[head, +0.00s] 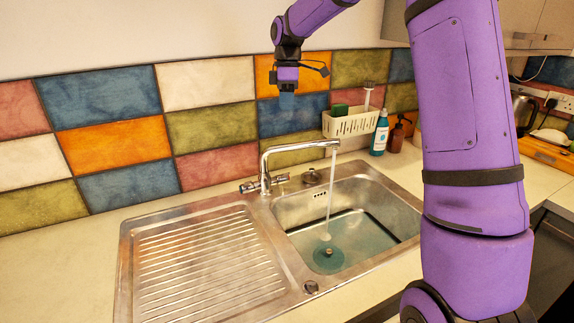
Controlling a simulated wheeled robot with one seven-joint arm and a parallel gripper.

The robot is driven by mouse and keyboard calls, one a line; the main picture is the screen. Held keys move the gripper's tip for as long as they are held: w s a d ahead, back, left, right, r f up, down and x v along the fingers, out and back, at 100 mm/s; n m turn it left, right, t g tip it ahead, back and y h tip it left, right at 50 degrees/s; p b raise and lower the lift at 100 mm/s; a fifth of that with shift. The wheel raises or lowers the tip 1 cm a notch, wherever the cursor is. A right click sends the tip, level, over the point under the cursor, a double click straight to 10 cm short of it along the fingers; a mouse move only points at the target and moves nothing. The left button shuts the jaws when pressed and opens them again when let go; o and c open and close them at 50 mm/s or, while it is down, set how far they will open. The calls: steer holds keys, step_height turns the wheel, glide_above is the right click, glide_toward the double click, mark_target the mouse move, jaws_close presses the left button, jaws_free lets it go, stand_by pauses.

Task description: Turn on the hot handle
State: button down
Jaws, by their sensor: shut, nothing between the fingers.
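A chrome tap (266,160) stands behind the steel sink, its spout reaching right over the basin. A whitish stream of water (330,195) falls from the spout end into the basin. One handle (249,187) sticks out at the left of the tap base, and another handle (282,178) is at its right. No hot or cold mark can be made out on either. My gripper (287,93) is shut and empty, pointing down in front of the tiled wall, well above the tap in the picture and apart from both handles.
The sink basin (390,211) holds some bluish water; a ribbed drainboard (200,262) lies to its left. A white caddy (350,124), a blue bottle (380,134) and a brown bottle (396,138) stand behind the sink. The left counter is clear.

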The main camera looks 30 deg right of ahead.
steer(key=w+d+f+n+g+y, duration=0.1)
steer(key=w+d+f+n, duration=0.15)
steer(key=w+f, duration=0.4)
steer(key=n+g+y, duration=0.1)
steer(key=n+y, duration=0.1)
steer(key=n, duration=0.1)
glide_toward(283, 177)
steer(key=shift+m, duration=0.25)
steer(key=x, duration=0.5)
steer(key=shift+s+d, duration=0.15)
steer(key=shift+s, duration=0.15)
